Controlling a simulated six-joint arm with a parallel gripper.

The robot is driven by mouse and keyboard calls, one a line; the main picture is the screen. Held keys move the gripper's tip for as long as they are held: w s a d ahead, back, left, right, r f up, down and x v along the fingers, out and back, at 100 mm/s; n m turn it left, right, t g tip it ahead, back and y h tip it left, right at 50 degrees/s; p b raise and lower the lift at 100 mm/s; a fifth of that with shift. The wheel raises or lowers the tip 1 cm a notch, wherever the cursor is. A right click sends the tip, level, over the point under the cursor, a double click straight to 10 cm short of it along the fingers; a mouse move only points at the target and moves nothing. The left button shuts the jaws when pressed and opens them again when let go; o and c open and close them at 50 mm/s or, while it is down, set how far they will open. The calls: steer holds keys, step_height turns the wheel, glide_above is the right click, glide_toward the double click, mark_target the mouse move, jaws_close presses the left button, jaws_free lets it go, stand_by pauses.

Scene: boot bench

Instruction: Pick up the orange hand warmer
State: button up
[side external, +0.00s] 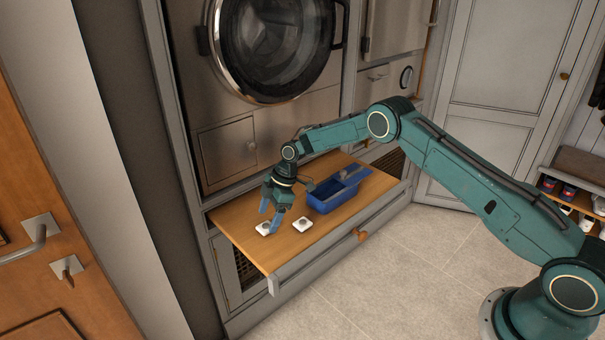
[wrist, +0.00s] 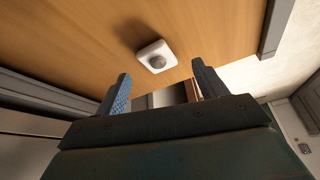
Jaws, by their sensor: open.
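I see no orange hand warmer in either view. My gripper (side external: 270,215) is open and points down over the wooden pull-out board, with its blue fingers close to a small white square object with a grey round top (side external: 263,229). A second similar white object (side external: 302,224) lies to its right. The wrist view shows one white square object (wrist: 155,56) on the wood beyond my open fingers (wrist: 160,71). I cannot tell which of the two it is. Nothing is between the fingers as far as I can see.
A blue open box (side external: 333,196) with a divider and something grey in it stands on the wooden board (side external: 262,252), right of the white objects. A steel front with a round door (side external: 275,45) rises behind. The board's front left part is clear.

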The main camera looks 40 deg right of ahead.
mark_target(266, 229)
steer(key=shift+x, duration=1.35)
steer(key=c, duration=1.3)
